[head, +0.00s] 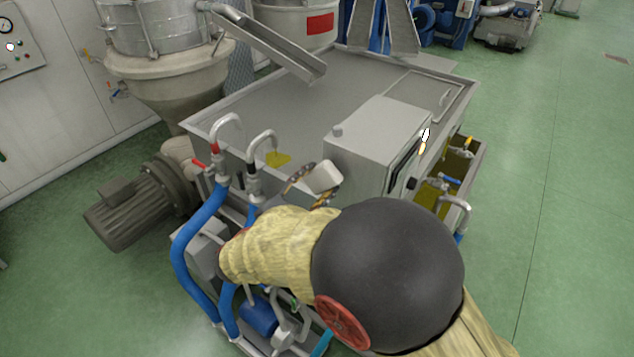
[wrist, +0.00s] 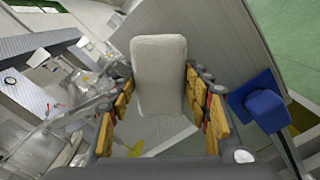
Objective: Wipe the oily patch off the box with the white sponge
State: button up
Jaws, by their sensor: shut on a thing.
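The white sponge (head: 325,175) is held between the fingers of my gripper (head: 312,184), which is shut on it. In the wrist view the sponge (wrist: 160,75) stands out beyond the orange-and-grey fingers on both sides. The oily patch (head: 278,158) is a small yellow smear on the flat grey top of the large box (head: 335,77), near its front left corner. The sponge is just right of the patch in the head view and appears apart from it. A yellow smear (wrist: 135,149) also shows low in the wrist view.
A grey control cabinet (head: 372,140) stands on the box, right of the sponge. Bent pipes (head: 228,122) with red and black valves rise at the front left edge. A metal chute (head: 265,45) overhangs the back left. The middle of the top is clear.

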aim_at(331, 188)
jog(key=shift+x, duration=1.05)
dwell(0.4)
jog(key=shift+s+d, duration=0.6)
jog(key=shift+d, duration=0.25)
jog(key=shift+s+d, duration=0.65)
jog(key=shift+d, duration=0.15)
jog(key=shift+w+a, duration=0.1)
jog(key=shift+a, duration=0.05)
jog(key=shift+w+a+b, duration=0.35)
jog(key=shift+w+a, duration=0.85)
jog(key=shift+a, duration=0.25)
jog(key=shift+r, duration=0.1)
jog(key=shift+v, duration=2.85)
